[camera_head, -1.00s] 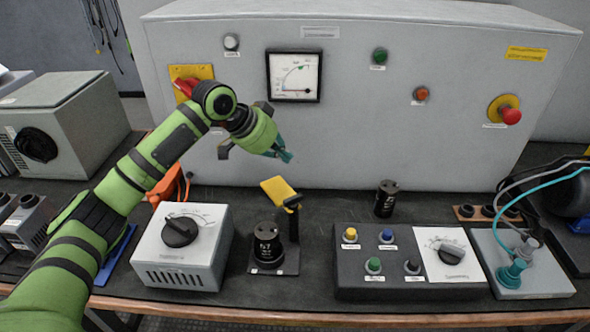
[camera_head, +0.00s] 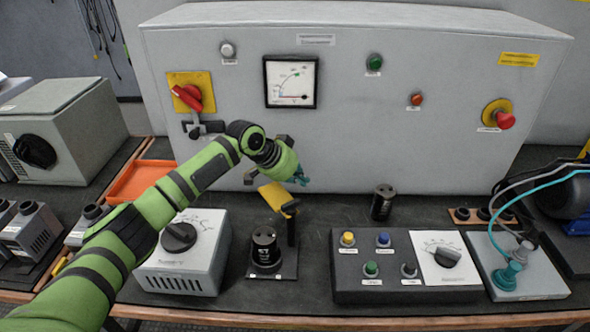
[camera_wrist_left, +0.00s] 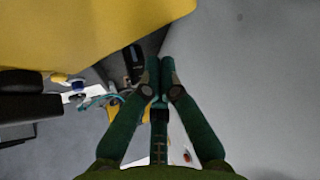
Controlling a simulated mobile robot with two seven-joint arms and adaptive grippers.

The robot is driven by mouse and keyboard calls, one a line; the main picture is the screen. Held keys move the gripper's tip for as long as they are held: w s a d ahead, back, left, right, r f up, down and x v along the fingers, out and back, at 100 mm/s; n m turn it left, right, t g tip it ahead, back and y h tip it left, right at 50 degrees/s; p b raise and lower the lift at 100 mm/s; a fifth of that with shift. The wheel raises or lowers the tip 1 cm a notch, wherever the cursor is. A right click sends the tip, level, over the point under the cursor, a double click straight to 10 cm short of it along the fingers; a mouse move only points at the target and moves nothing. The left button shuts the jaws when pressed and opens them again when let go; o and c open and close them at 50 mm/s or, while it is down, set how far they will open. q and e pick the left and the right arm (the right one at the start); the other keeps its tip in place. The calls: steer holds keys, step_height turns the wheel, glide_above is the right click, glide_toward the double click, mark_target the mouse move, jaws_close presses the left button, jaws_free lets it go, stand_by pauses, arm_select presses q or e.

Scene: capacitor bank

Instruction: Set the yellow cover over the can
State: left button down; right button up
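The black can (camera_head: 265,246) stands upright on a dark base plate near the front of the bench. The yellow cover (camera_head: 273,195) is raised and tilted above and behind the can, beside a black upright post (camera_head: 292,225). The can's top is uncovered. My left gripper (camera_head: 301,179) is just above and right of the cover, near the grey cabinet front. Its green fingers are close together with nothing seen between them, also in the left wrist view (camera_wrist_left: 161,68). A large yellow surface, apparently the cover (camera_wrist_left: 90,30), fills that view's upper left. My right gripper is not in view.
A grey box with a dial (camera_head: 183,255) stands left of the can. A dark control panel (camera_head: 405,290) is to its right. A second black can (camera_head: 382,203) stands behind the panel. The grey cabinet (camera_head: 400,130) closes off the back. An orange tray (camera_head: 140,180) lies left.

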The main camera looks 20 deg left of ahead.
mark_target(278, 194)
arm_select(q)
steer(key=s+a, duration=0.2)
steer(key=shift+s+a+r+p, duration=0.1)
steer(key=shift+s+a+p, duration=0.05)
steer(key=shift+s+p, duration=0.2)
